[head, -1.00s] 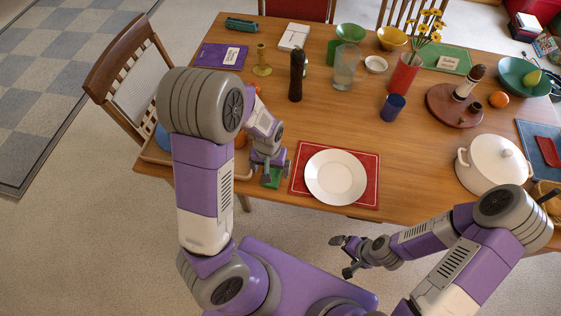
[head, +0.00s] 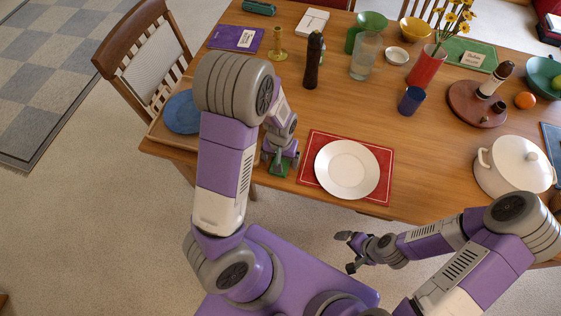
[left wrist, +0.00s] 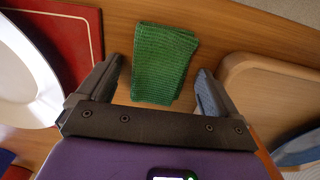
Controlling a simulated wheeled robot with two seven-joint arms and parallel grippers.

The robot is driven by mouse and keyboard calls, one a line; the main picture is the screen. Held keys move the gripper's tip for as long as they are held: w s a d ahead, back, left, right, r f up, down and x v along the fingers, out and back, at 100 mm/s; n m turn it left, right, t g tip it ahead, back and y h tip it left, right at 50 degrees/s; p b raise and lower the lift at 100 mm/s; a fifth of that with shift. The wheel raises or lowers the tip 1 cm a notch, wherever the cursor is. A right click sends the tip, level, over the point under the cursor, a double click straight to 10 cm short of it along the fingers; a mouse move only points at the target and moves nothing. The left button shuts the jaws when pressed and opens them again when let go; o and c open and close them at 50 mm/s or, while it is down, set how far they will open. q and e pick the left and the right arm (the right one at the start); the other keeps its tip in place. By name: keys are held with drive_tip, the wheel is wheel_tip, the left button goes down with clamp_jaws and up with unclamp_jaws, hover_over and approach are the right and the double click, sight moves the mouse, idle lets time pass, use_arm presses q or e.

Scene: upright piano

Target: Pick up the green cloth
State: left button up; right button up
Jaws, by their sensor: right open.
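The green cloth (head: 281,171) lies folded flat near the front edge of the wooden table, left of the red placemat. In the left wrist view the cloth (left wrist: 163,62) shows its woven texture and lies in the gap between my left fingers. My left gripper (head: 279,160) is over the cloth, pointing down and partly hiding it in the head view. My right gripper (head: 347,252) is open and empty, in front of the table.
A white plate (head: 347,169) on a red placemat (head: 311,165) is just right of the cloth. A wooden tray (head: 167,142) with a blue plate (head: 181,113) is on the left. A dark pepper mill (head: 313,62) stands behind. A white pot (head: 513,165) is at the right.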

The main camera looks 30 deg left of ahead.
use_arm(q)
drive_tip(key=c, duration=1.1)
wheel_tip(320, 180, up, 10)
drive_tip(key=p, duration=0.4)
